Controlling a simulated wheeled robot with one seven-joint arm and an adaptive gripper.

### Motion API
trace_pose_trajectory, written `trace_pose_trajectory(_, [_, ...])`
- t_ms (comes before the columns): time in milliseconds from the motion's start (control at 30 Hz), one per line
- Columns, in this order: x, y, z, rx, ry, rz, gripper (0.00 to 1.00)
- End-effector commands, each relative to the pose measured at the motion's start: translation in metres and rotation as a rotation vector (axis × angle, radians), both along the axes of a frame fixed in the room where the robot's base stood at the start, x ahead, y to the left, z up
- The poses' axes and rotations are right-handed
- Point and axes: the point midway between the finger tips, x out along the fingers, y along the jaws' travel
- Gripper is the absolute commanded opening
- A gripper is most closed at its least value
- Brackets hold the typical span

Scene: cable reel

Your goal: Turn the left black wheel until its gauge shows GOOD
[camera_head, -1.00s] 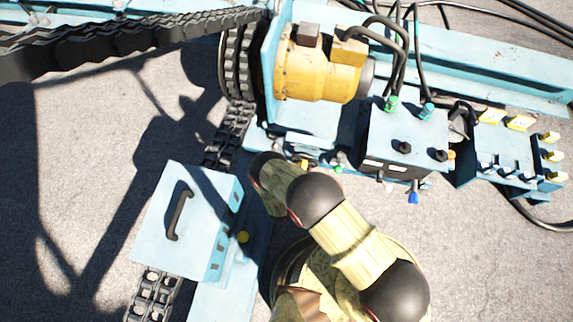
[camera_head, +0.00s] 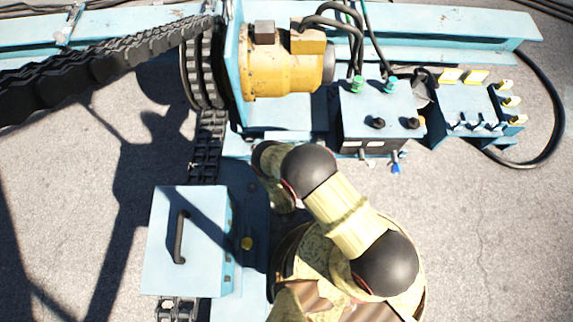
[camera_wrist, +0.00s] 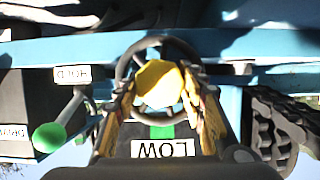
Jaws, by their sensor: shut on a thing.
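In the wrist view, a black wheel (camera_wrist: 124,66) with a yellow hub (camera_wrist: 158,82) is straight ahead. My gripper (camera_wrist: 160,98) has one finger on each side of the hub and is shut on the wheel; the exact contact is hard to see. Just below the wheel in the picture, a white gauge label (camera_wrist: 163,148) reads LOW, upside down, with a green strip (camera_wrist: 162,131) beside it. In the head view my arm hides the gripper, the wheel and the gauge.
A green-knobbed lever (camera_wrist: 49,137) stands left of the wheel, near a label reading HOLD (camera_wrist: 73,74). A black chain (camera_wrist: 275,125) is at right. In the head view, a yellow motor (camera_head: 285,72), a blue control box (camera_head: 380,108) and a blue handled box (camera_head: 200,240) surround my arm.

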Motion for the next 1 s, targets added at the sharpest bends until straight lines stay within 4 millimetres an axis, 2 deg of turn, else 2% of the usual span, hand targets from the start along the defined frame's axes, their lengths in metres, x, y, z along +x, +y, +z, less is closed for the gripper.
trace_pose_trajectory(267, [0.0013, 0.0009, 0.0005, 0.002, -0.001, 0.0, 0.0])
trace_pose_trajectory(300, [0.0013, 0.0009, 0.0005, 0.001, -0.001, 0.001, 0.41])
trace_pose_trajectory(633, [0.0007, 0.0004, 0.0004, 0.0, -0.001, 0.0, 0.59])
trace_pose_trajectory(1000, [-0.0035, 0.0011, 0.0016, -0.001, 0.0, 0.001, 0.59])
